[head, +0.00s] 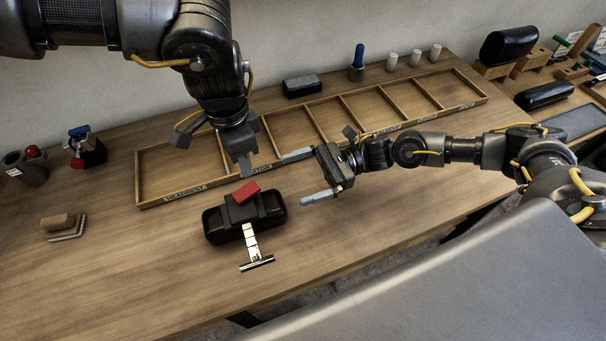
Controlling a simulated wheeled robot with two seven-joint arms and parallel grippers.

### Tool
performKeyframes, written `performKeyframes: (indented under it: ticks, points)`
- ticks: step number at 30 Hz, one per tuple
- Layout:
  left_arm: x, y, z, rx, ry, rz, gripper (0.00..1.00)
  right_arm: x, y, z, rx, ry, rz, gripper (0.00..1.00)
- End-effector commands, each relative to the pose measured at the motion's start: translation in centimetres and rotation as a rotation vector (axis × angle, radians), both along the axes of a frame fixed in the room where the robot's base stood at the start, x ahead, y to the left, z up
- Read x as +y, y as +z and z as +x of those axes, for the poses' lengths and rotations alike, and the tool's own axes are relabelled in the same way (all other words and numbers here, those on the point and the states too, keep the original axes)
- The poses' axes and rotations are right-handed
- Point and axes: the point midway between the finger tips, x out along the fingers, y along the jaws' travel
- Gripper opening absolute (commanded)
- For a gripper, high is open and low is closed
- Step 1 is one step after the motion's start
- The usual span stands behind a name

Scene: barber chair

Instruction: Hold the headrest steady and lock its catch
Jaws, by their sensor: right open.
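The headrest (277,214) is a black padded block lying on the wooden bench. A dark bracket crosses its middle, and a pale notched metal stem (250,239) runs from it toward the front, ending in a crossbar. The red catch (246,191) sits on top of the bracket, slightly askew. My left gripper (245,167) points down just behind and above the red catch, apart from it; its finger opening is hidden by the angle. My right gripper (306,177) is open and empty to the right of the headrest, its fingers pointing left toward it.
A long wooden compartment tray (152,176) lies behind the headrest. A wooden block (58,221) and a dark cup (26,168) stand at left. A blue-handled tool (358,58) and small pale cups are at the back. A grey surface (450,280) fills the front right.

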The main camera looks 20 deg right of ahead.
Motion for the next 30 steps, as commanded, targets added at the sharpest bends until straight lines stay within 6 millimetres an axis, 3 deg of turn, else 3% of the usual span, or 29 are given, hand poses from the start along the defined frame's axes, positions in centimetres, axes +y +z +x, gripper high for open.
performKeyframes:
  ticks: [8, 18, 24, 30]
  points:
    - [0.0, 0.0, 0.0, 0.0, 0.0, 0.0, 0.36, 0.0, -1.6, 0.0, 0.002, -0.002, -0.001, 1.0]
    - [0.0, 0.0, 0.0, 0.0, 0.0, 0.0, 0.36, 0.0, -8.4, 0.0, 0.002, -0.002, -0.002, 1.0]
    - [0.0, 0.0, 0.0, 0.0, 0.0, 0.0, 0.36, 4.1, -8.0, 0.0, 0.0, 0.002, 0.002, 1.0]
    - [0.0, 0.0, 0.0, 0.0, 0.0, 0.0, 0.36, 6.5, -8.0, 0.1, 0.001, 0.0, 0.0, 1.0]
